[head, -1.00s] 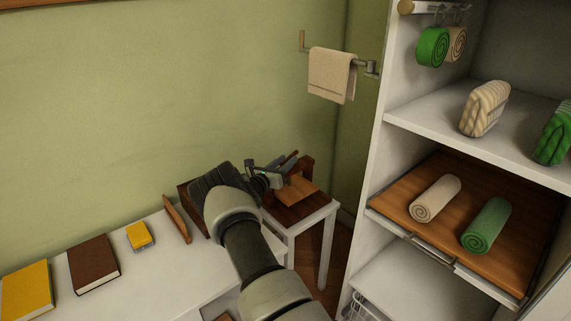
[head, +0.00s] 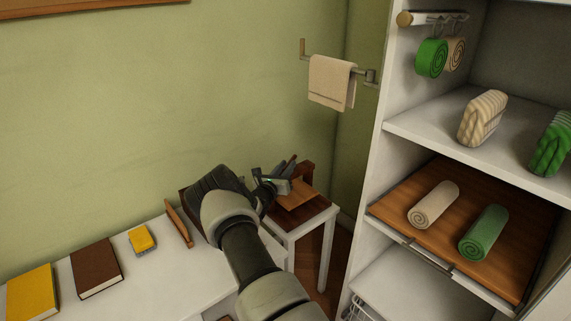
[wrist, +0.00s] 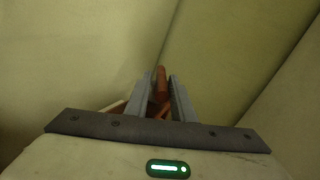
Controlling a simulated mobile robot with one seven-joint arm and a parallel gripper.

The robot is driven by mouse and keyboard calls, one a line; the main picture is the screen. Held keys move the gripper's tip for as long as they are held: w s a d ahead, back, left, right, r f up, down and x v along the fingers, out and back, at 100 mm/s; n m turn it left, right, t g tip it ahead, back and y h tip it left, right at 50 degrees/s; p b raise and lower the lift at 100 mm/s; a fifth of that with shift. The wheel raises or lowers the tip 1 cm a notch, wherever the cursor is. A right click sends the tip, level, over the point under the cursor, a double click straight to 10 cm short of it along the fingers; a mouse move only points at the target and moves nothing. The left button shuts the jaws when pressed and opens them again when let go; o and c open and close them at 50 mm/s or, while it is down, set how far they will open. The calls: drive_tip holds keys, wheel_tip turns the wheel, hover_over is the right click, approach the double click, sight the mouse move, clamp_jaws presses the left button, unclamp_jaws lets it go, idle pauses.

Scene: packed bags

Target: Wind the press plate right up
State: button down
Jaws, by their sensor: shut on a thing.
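The press stands on a small white-legged table with a dark red-brown top (head: 318,213) in the head view. Its plate (head: 298,194) shows as a lighter orange-brown board, and a dark upright (head: 307,173) rises behind it. My gripper (head: 289,171) is over the press, above the plate. In the wrist view my gripper (wrist: 164,98) is shut on a red-brown wooden handle (wrist: 161,82), which sticks up between the two grey fingers. My arm and gripper hide the left part of the press. The gap under the plate cannot be made out.
A white counter at left holds a yellow book (head: 33,293), a brown book (head: 97,268), a yellow block (head: 142,240) and an upright wooden board (head: 179,223). A towel (head: 332,82) hangs on a wall rail. A white shelf unit (head: 400,125) with rolled towels stands close at right.

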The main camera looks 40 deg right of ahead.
drive_tip(key=d+n+t+y, duration=0.1)
drive_tip(key=n+t+y, duration=0.1)
drive_tip(key=n+y, duration=0.2)
drive_tip(key=s+d+n+t+y+p, duration=0.1)
drive_tip(key=n+t+y, duration=0.2)
drive_tip(key=n+y, duration=0.2)
drive_tip(key=d+n+t+y, duration=0.1)
drive_tip(key=n+t+y, duration=0.2)
drive_tip(key=y, duration=0.6)
drive_tip(key=shift+s+d+r+n+y+p, duration=0.1)
drive_tip(key=shift+s+d+n+y+p, duration=0.1)
drive_tip(key=shift+n, duration=0.25)
drive_tip(key=shift+s+d+n+y+p, duration=0.1)
drive_tip(key=shift+n+y+p, duration=0.1)
drive_tip(key=shift+n, duration=0.25)
drive_tip(key=shift+r, duration=0.2)
drive_tip(key=c, duration=1.7)
unclamp_jaws()
drive_tip(key=shift+c, duration=0.2)
drive_tip(key=shift+f, duration=0.15)
drive_tip(key=shift+a, duration=0.15)
wheel_tip(320, 180, up, 10)
drive_tip(key=p, duration=0.2)
drive_tip(key=shift+p, duration=0.4)
